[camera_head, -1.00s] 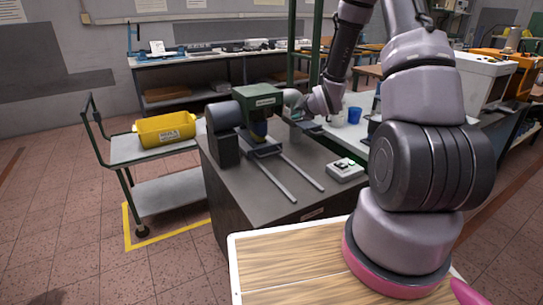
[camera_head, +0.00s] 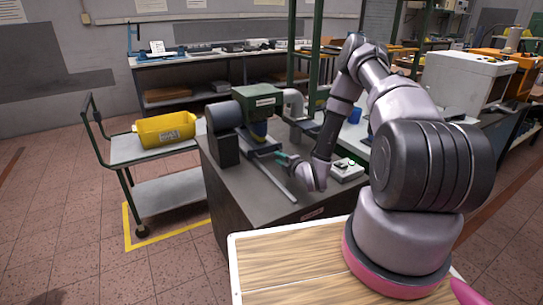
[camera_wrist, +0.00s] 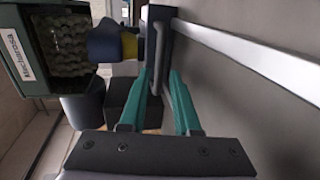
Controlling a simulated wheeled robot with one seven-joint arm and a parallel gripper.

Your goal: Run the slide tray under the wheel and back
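The slide tray (camera_head: 263,147) sits at the back of two pale rails, below the green-housed machine (camera_head: 262,98). In the wrist view the tray's dark end plate (camera_wrist: 153,30) carries an upright bar handle (camera_wrist: 159,45). The machine's housing opens on a rough, bristly wheel (camera_wrist: 75,45). A blue and yellow piece (camera_wrist: 112,44) is beside the end plate; it also shows under the housing in the head view (camera_head: 259,130).
A control box (camera_head: 347,170) with a lit green button stands right of the rails, close to my arm. A cart with a yellow bin (camera_head: 166,134) stands left of the machine bench (camera_head: 235,190). The bench's front left top is clear.

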